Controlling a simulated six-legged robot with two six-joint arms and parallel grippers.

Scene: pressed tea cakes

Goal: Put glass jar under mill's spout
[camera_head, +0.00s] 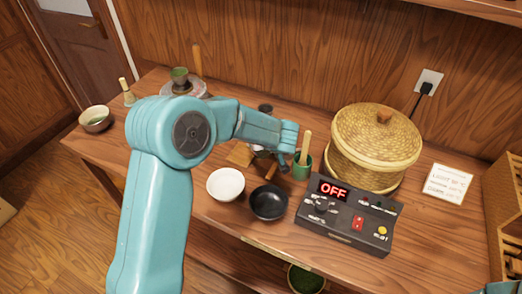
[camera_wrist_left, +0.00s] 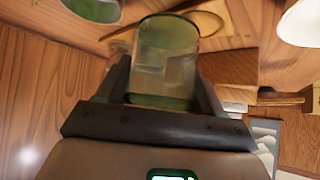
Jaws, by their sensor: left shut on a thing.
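The glass jar (camera_wrist_left: 168,58) is clear with a greenish tint and sits between the two dark fingers of my left gripper (camera_wrist_left: 164,82) in the left wrist view. The gripper is shut on it. In the head view my left gripper (camera_head: 283,152) is over the middle of the table, and the arm largely hides the jar. The mill (camera_head: 185,88) stands at the back left of the table, apart from the gripper, with a green cup-like top and an upright wooden handle. Its spout cannot be made out. My right gripper is not in view.
A white bowl (camera_head: 226,184), a black bowl (camera_head: 268,202) and a green cup (camera_head: 302,167) are near my left gripper. A control box (camera_head: 345,219) reading OFF and a woven steamer (camera_head: 376,145) stand to the right. Another bowl (camera_head: 95,119) is at the left edge.

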